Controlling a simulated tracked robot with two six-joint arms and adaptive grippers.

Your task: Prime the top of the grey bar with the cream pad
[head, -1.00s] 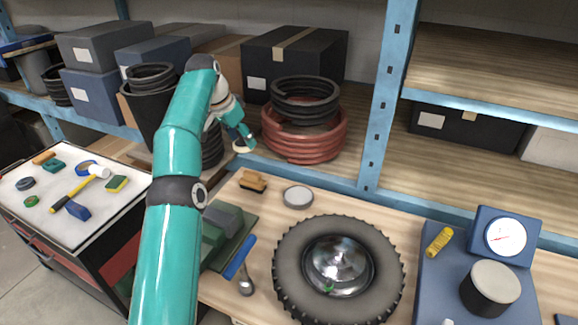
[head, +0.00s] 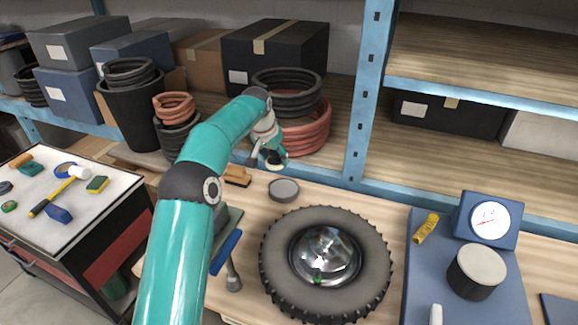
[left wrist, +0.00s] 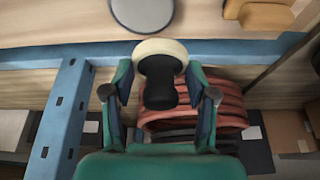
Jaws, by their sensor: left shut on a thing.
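My left gripper (head: 268,155) is shut on the dark handle of the cream pad (head: 275,167). It holds the pad in the air behind the round grey-topped tin (head: 284,190). In the left wrist view the pad is a pale disc (left wrist: 160,46) at the end of a black handle between the fingers, and the tin (left wrist: 142,10) shows beyond it. A green base (head: 233,217) is mostly hidden behind my left arm. I cannot clearly make out the grey bar there. My right gripper is not in view.
A tyre with a shiny hub (head: 378,260) lies in front of the tin. A brown brush (head: 237,175) is left of it. A blue shelf post (head: 365,90) and red coiled hose (head: 308,130) stand behind. A blue board (head: 415,262) with a dial is at right.

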